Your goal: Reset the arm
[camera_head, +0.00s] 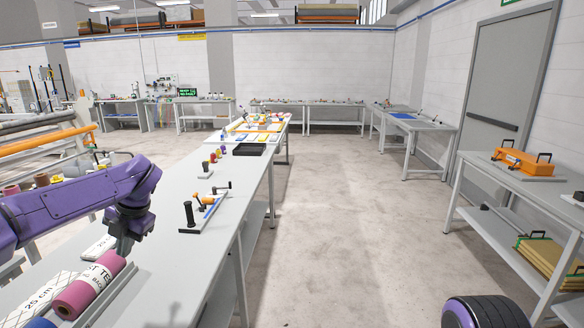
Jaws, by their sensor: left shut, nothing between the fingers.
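My left arm comes in from the left in purple and reaches over the near end of a long grey workbench (182,262). My left gripper (124,246) is dark, points down and is shut with nothing in it. It hangs above the bench, just beyond a pink roll (85,292) lying in a grey tray. A white labelled packet (98,248) lies close behind it. My right gripper is not in view; only a purple and black rounded part shows at the bottom right.
A small fixture with a black upright handle (189,214) stands on the bench ahead, with a black tray (249,150) farther along. An orange case (524,162) sits on the right table (488,166). The concrete floor (325,230) between the benches is clear.

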